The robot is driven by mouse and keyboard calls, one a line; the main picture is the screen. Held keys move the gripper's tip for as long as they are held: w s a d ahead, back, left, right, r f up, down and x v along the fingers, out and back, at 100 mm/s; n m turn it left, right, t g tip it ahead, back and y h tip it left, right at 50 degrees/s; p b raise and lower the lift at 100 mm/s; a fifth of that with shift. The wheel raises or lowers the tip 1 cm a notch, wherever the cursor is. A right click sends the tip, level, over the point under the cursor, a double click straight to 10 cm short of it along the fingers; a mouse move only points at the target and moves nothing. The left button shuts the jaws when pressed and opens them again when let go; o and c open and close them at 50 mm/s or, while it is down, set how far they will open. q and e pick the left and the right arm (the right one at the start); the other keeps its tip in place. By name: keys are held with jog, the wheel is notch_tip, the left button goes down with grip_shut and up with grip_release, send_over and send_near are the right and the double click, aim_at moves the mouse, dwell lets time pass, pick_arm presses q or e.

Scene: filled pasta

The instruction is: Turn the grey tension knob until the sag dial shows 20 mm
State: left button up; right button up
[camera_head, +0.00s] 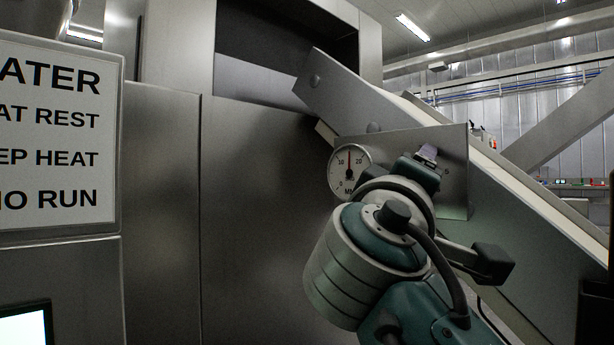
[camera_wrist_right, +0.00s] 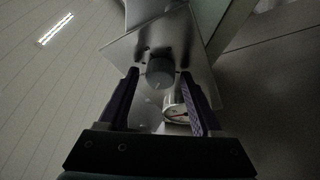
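The sag dial (camera_head: 349,171) is a round white gauge on a steel plate at the conveyor's side. Its red needle points nearly straight up, between the 10 and 20 marks, near 15. The grey tension knob (camera_wrist_right: 160,72) is on the same plate and carries a light mark; my right arm hides it in the head view. My right gripper (camera_wrist_right: 160,76) is open, with its purple-lined fingers on either side of the knob and gaps visible between. In the head view the right gripper (camera_head: 428,155) is at the plate, mostly hidden. My left gripper is out of view.
The steel plate (camera_head: 453,190) is fixed to the sloping conveyor (camera_head: 520,205). A tall steel cabinet (camera_head: 255,220) fills the middle left. A white sign (camera_head: 60,140) and a lit screen (camera_head: 25,328) are at the far left. The dial (camera_wrist_right: 172,106) is close beside a finger.

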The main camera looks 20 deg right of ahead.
jog(key=shift+o, duration=0.6)
jog(key=v, duration=1)
jog(key=shift+b, duration=0.45)
